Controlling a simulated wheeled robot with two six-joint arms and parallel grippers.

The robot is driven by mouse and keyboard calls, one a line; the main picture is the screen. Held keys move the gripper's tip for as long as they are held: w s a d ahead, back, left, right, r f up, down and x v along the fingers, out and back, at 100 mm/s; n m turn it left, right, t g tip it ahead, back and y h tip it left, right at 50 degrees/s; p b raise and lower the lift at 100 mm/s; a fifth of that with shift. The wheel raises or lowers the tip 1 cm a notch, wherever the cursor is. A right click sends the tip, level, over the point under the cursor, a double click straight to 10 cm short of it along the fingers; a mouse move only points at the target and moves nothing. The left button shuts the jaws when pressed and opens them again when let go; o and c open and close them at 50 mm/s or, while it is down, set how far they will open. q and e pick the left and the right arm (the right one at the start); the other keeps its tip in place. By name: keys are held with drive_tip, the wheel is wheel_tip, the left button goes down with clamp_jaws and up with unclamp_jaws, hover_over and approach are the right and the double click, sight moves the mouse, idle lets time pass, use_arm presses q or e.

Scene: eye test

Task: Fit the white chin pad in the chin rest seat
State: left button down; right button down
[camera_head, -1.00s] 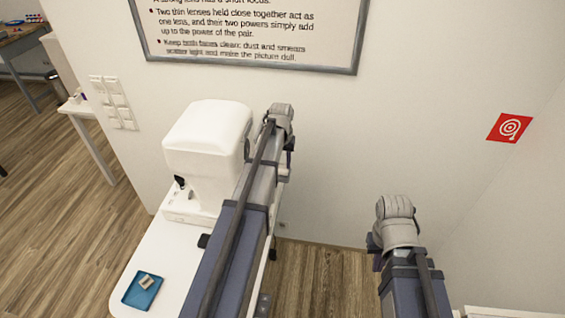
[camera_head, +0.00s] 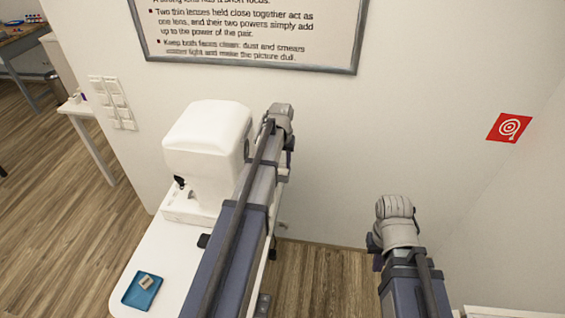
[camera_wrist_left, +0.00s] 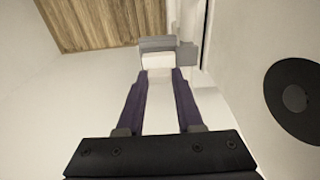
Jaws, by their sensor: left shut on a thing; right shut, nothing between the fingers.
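In the left wrist view my left gripper (camera_wrist_left: 159,75) is shut on the white chin pad (camera_wrist_left: 158,62), a small pale block at the fingertips. A grey block (camera_wrist_left: 158,44), which looks like the chin rest seat, is right beyond the pad. I cannot tell whether they touch or whether the pad sits in it. In the head view my left arm reaches along the right side of the white eye-test machine (camera_head: 208,150), and hides the pad and the seat. My right gripper (camera_head: 376,262) is mostly hidden by its arm, shut and empty, in front of the wall.
A blue tray (camera_head: 130,299) with a small beige item (camera_head: 147,283) lies on the white table (camera_head: 170,262). The machine's round black part (camera_wrist_left: 296,99) is at the right in the wrist view. A wall stands behind; floor shows right of the table.

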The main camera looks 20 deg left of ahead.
use_arm(q)
drive_tip(key=shift+f+b, duration=0.6)
idle(0.3)
drive_tip(key=shift+c, duration=2.4)
unclamp_jaws()
